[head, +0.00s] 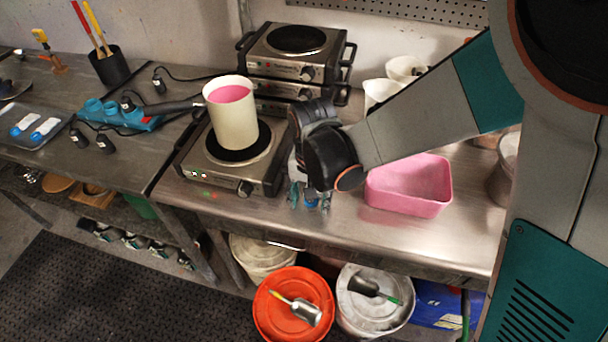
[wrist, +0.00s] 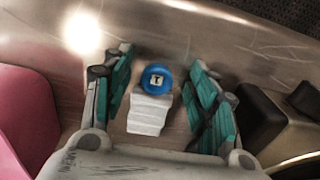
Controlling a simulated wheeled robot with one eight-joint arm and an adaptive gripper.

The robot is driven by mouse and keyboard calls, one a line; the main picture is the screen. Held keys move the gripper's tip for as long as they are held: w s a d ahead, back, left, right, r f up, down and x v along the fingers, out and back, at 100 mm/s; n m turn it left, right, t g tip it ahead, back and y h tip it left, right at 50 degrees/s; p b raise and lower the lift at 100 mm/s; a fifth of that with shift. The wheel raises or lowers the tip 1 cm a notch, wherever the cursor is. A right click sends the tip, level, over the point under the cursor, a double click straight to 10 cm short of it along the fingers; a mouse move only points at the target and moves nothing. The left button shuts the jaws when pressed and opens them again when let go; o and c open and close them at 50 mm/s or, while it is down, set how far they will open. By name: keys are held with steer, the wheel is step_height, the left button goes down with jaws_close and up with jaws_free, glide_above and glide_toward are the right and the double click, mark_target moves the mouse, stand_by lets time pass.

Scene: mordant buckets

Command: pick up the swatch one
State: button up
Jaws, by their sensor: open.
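A round blue piece (wrist: 157,79) with a small lettered label and a ribbed white piece (wrist: 148,115) beside it lie on the metal bench, and I take these together as the swatch one. My gripper (wrist: 160,62) is open, with one teal finger on each side of them and a gap on both sides. In the head view, my gripper (head: 310,196) is low over the bench, between the hot plate and the pink tub. A bit of the blue piece (head: 311,202) shows between the fingers there; the white piece is mostly hidden.
The pink tub (head: 410,186) stands close on the right. The hot plate (head: 228,166) with a white pot (head: 232,122) of pink liquid is on the left. A tray (head: 38,136) with similar blue-and-white pieces lies far left. The bench's front edge is near, with lidded buckets below.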

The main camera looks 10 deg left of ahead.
steer(key=shift+d, duration=0.1)
steer(key=c, duration=1)
steer(key=shift+o, duration=0.2)
steer(key=shift+r, duration=0.15)
